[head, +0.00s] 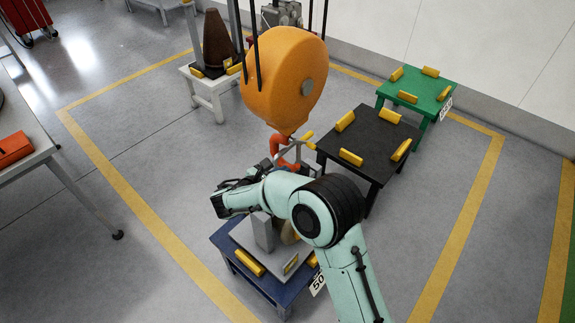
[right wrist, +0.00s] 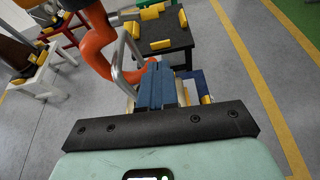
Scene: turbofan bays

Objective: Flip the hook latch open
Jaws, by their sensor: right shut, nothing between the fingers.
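The orange-red hook (head: 285,148) hangs under a big orange hoist block (head: 284,80) in the head view. The hook also shows in the right wrist view (right wrist: 98,40). A grey bar, apparently the latch (right wrist: 133,42), stands beside the hook in the right wrist view. My right gripper (head: 263,170) is just below and left of the hook in the head view, its tips partly hard to make out. In the right wrist view its blue fingers (right wrist: 156,84) are together and empty, close to the grey bar; I cannot tell whether they touch. My left gripper is not in view.
A blue stand (head: 222,240) with a grey plate is below my right arm. A white stand (head: 205,84) bears a brown cone.

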